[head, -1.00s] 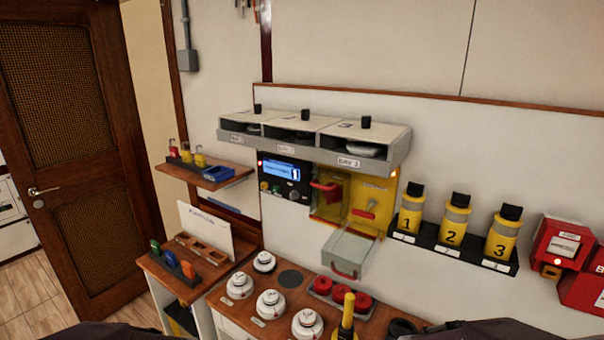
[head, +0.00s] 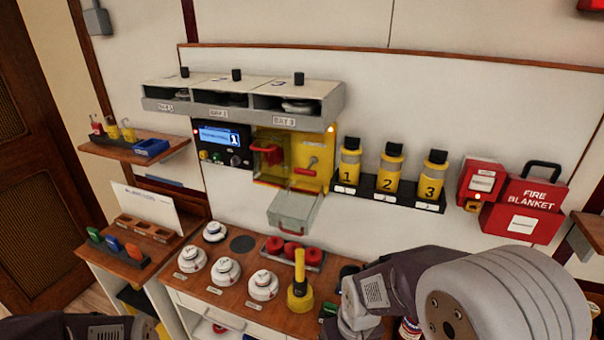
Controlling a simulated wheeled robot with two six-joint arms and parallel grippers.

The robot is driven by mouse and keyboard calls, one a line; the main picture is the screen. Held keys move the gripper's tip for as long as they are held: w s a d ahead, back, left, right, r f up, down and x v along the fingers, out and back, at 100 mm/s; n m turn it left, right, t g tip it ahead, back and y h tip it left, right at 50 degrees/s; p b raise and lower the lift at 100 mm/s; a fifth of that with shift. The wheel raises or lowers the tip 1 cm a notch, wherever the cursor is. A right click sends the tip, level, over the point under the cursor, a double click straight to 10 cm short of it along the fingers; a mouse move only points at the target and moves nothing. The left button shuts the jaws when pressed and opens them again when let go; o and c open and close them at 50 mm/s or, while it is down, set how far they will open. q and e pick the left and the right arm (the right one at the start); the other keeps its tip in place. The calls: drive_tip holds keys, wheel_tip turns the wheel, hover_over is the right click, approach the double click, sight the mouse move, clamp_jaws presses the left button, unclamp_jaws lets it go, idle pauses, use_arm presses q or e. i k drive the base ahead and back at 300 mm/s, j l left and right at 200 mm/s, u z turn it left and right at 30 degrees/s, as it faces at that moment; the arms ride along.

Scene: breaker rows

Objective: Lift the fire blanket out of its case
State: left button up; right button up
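The fire blanket case (head: 522,210) is a red box on the wall at the right of the head view, lettered FIRE BLANKET, with a white label on its front. A black handle (head: 542,166) stands up from its top. The blanket itself cannot be told apart inside the case. My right arm reaches in from the lower right, below the case and apart from it; its gripper cannot be made out. Only a dark part of my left arm shows at the lower left edge, and its gripper is out of view.
A red call box (head: 481,183) sits just left of the case. Yellow numbered canisters (head: 389,170) stand on a black rack further left. A wooden shelf (head: 592,228) juts in at the right edge. The counter (head: 215,290) holds white detectors and a yellow-handled tool (head: 299,280).

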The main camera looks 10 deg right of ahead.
sight(523, 190)
drive_tip(key=z, duration=2)
